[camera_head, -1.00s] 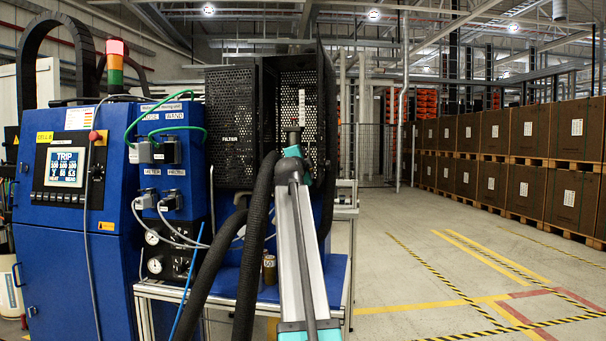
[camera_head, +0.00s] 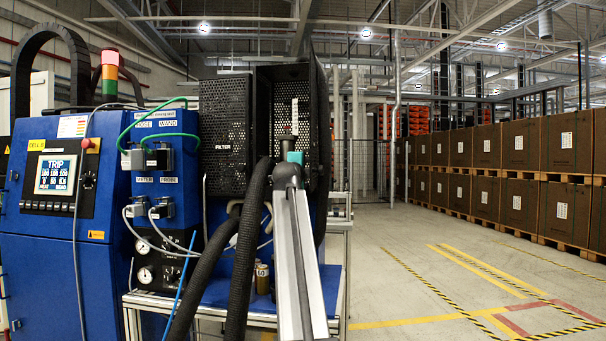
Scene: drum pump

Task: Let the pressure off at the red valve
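No red valve can be made out in this view. The blue machine (camera_head: 60,260) stands at the left, with a lit screen (camera_head: 57,175) reading TRIP. Two pressure gauges (camera_head: 144,275) sit low on its side panel. A small brass-coloured part (camera_head: 262,278) stands on the blue bench top (camera_head: 225,293), partly behind a black hose (camera_head: 247,260). My arm rises through the middle and hides part of the bench and cabinet.
A black perforated cabinet marked FILTER (camera_head: 226,130) stands behind the bench. Thick black hoses hang in front of the bench. The floor at right (camera_head: 390,290) is clear, with yellow and striped markings. Stacked brown boxes (camera_head: 520,200) line the far right.

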